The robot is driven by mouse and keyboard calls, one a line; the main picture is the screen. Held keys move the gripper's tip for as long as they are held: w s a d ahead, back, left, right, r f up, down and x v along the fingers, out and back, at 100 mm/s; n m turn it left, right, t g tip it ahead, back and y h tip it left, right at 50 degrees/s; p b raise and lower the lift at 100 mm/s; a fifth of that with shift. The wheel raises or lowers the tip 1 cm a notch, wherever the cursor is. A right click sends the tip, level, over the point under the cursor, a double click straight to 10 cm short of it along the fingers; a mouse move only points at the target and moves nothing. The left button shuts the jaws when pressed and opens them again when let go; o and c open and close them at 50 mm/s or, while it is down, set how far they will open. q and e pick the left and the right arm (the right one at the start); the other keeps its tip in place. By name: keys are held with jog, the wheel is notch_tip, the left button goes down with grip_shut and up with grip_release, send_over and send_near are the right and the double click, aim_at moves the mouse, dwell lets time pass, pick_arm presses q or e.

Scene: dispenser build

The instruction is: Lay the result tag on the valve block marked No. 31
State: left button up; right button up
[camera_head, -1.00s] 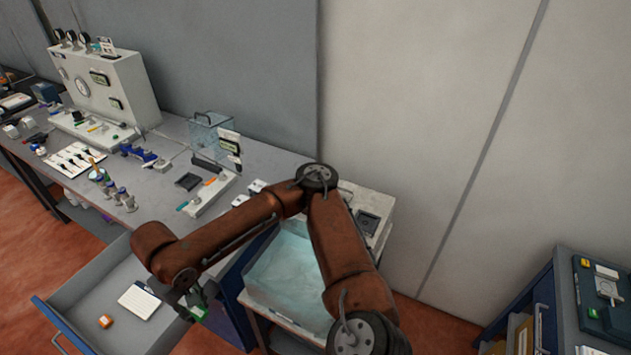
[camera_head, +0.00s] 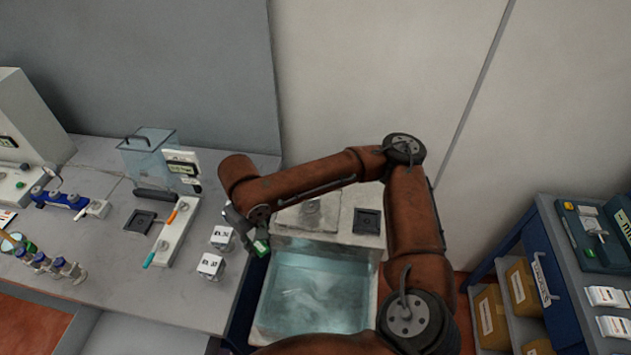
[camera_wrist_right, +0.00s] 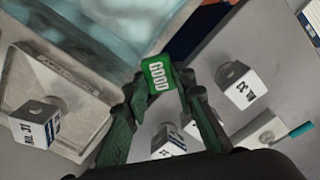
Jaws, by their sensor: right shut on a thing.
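The green result tag (camera_wrist_right: 158,77), reading GOOD, is gripped between the fingertips of my right gripper (camera_wrist_right: 160,85). In the head view the tag (camera_head: 261,247) is above the gap between the bench's right end and the water bath. In the wrist view one valve block (camera_wrist_right: 36,122) stands at the left on a pale slab; its label looks like 31 or 37. Another block (camera_wrist_right: 240,88), at the right, looks marked 33. A block (camera_wrist_right: 167,142) at the bottom is partly hidden. Two white blocks (camera_head: 222,237) (camera_head: 210,266) show on the bench. My left gripper is out of view.
The open water bath (camera_head: 318,290) is below and right of the gripper. The bench (camera_head: 150,305) holds a clear box (camera_head: 148,155), a square black tray (camera_head: 140,221) and a fixture with an orange pen (camera_head: 178,225). A blue cabinet (camera_head: 550,225) stands at far right.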

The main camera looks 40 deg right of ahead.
jog(key=r+n+p, duration=0.1)
jog(key=d+r+n+p, duration=0.1)
jog(key=shift+w+d+r+n, duration=0.15)
jog(key=shift+r+n, duration=0.05)
jog(key=shift+n, duration=0.1)
jog(key=s+d+r+n+p, duration=0.3)
jog(key=d+r+n+p, duration=0.3)
jog(key=n+p, duration=0.55)
jog(key=s+d+r+n+p, duration=0.4)
jog(key=r+n+p, duration=0.4)
jog(key=n, duration=0.7)
jog(key=shift+n, duration=0.35)
jog(key=w+d+f+p, duration=0.1)
jog(key=w+d+f, duration=0.3)
jog(key=w+d+f+p, duration=0.2)
jog(key=w+d+f, duration=0.3)
jog(key=shift+w+d+f, duration=0.1)
jog(key=shift+w+d, duration=0.2)
jog(key=shift+w+d+f, duration=0.2)
jog(key=shift+f, duration=0.2)
jog(key=shift+d+f+p, duration=0.1)
jog(key=shift+f+p, duration=0.35)
jog(key=shift+f, duration=1.2)
